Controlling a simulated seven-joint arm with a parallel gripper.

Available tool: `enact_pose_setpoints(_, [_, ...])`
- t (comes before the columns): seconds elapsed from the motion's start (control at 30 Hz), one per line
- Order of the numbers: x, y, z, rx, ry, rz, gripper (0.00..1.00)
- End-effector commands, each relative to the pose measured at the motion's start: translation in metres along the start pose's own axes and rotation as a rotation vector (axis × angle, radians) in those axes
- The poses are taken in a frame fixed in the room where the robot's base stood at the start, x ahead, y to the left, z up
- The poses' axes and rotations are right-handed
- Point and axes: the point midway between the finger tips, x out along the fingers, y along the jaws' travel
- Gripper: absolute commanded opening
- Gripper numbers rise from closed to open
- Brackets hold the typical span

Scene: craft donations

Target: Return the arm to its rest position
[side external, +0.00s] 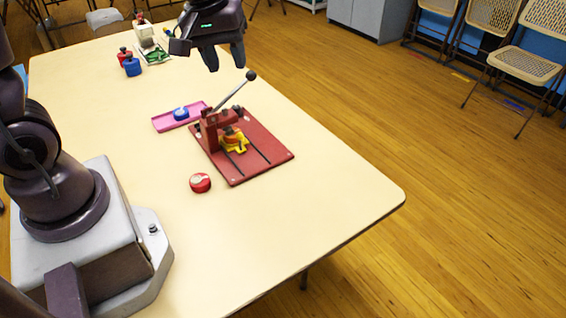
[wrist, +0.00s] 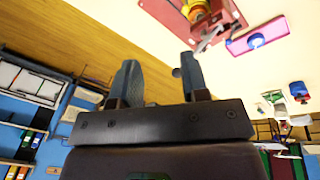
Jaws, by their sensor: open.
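My gripper (side external: 224,57) is above the far part of the cream table (side external: 300,220), up in the air and clear of everything on it. Its two fingers are apart with nothing between them. In the wrist view the open fingers (wrist: 160,85) also show apart and empty, with the table and floor beyond. My arm's base stands at the table's left side in the side view.
A red press board (side external: 265,160) with a raised lever (side external: 235,90) stands below my gripper. Beside it are a pink tray (side external: 165,121) holding a blue round piece (side external: 181,114), and a red round piece (side external: 200,183). Red and blue jars (side external: 132,67) stand farther back. The front right table is clear.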

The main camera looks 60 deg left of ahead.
Motion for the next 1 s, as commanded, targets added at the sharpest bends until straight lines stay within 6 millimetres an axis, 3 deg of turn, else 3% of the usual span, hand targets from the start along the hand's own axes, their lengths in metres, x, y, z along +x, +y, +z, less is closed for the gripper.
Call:
enact_pose_setpoints(0.03, [-0.020, 0.001, 0.014, 0.095, 0.026, 0.029, 0.41])
enact_pose_setpoints(0.1, [-0.041, -0.001, 0.033, 0.231, 0.057, 0.056, 0.41])
enact_pose_setpoints(0.33, [-0.087, -0.019, 0.090, 0.638, 0.174, 0.111, 0.41])
enact_pose_setpoints(0.6, [-0.101, -0.035, 0.118, 0.861, 0.250, 0.121, 0.41])
enact_pose_setpoints(1.0, [-0.098, -0.036, 0.119, 0.875, 0.240, 0.116, 0.39])
